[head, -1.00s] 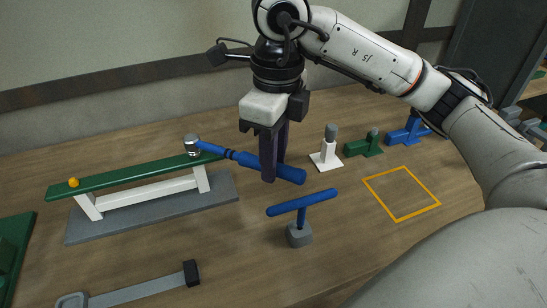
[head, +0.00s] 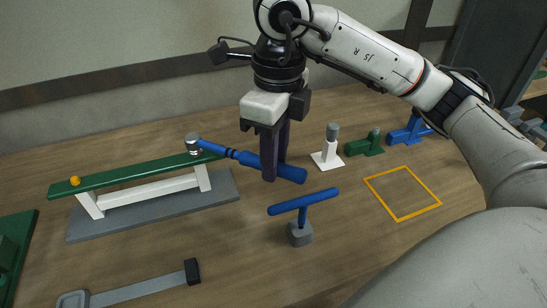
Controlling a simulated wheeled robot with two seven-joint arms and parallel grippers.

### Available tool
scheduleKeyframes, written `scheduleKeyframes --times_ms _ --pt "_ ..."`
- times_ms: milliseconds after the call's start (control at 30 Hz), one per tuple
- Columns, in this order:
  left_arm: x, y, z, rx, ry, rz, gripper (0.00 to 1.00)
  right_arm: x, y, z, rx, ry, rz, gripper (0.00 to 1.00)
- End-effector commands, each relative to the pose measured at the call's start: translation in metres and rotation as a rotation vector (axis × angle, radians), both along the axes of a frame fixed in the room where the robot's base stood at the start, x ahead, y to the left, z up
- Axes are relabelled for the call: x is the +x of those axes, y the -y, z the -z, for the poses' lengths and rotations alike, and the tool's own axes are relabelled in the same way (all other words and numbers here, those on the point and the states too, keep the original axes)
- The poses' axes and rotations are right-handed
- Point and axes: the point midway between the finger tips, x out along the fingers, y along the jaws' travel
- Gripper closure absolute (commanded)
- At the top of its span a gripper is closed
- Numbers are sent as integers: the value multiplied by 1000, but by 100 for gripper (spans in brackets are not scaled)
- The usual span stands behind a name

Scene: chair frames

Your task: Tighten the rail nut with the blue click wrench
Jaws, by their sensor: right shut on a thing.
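The blue click wrench (head: 225,152) lies roughly level, its silver head (head: 194,143) at the right end of the green rail (head: 130,174). My right gripper (head: 275,165) points down and is shut on the wrench's thick blue handle. The rail nut at that end is hidden under the wrench head, so I cannot tell how the head sits on it. An orange nut or cap (head: 75,181) shows on the rail's left end. The rail rests on white legs (head: 150,190) over a grey base plate (head: 215,200). My left gripper is not in view.
A blue T-handled tool in a grey block (head: 300,234) stands in front of my right gripper. White (head: 327,156), green (head: 365,146) and blue (head: 408,132) stands are to the right, near an orange square outline (head: 427,209). A grey bar tool (head: 135,290) lies at front left.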

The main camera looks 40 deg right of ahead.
Motion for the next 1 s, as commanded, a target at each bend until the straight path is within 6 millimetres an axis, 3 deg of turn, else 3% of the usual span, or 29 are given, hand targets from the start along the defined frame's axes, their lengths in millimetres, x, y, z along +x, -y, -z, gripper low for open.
scheduleKeyframes --times_ms 1000 --pt "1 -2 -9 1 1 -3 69 0 0 -14 1 2 0 100"
